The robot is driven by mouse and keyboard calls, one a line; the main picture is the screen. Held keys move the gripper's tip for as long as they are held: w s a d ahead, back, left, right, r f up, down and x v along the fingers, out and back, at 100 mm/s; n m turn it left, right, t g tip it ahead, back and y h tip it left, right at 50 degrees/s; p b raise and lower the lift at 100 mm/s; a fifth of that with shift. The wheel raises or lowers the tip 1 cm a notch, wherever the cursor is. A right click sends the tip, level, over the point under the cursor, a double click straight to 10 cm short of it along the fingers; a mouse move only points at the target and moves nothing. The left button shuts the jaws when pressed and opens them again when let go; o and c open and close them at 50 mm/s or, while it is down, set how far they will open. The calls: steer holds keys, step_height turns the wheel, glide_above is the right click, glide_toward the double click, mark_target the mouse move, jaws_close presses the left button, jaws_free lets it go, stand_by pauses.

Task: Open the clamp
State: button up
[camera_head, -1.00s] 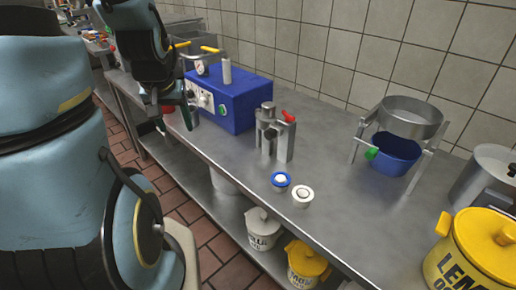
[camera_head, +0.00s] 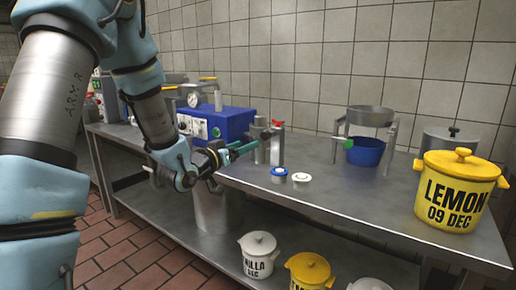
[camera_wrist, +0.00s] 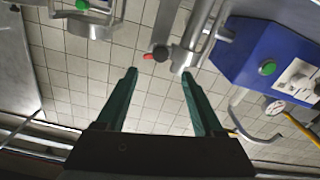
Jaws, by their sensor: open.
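The clamp (camera_head: 275,153), a metal stand with posts and a red handle (camera_head: 278,123), stands on the steel table (camera_head: 330,198) to the right of the blue machine. My gripper (camera_head: 248,148) has green fingers and is at the table's front edge, just left of the clamp in the head view. In the wrist view my gripper (camera_wrist: 159,73) is open and empty. The clamp (camera_wrist: 183,57) shows beyond the fingertips there, with its red handle (camera_wrist: 148,57) toward the left. Whether the fingers touch the clamp cannot be told; they look apart in the wrist view.
The blue machine (camera_head: 232,122) stands behind my gripper. Tubs sit on the lower shelf.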

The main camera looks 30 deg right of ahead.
mark_target(264, 137)
steer(key=x, duration=1)
steer(key=shift+p, duration=0.4)
jaws_close()
stand_by(0.9)
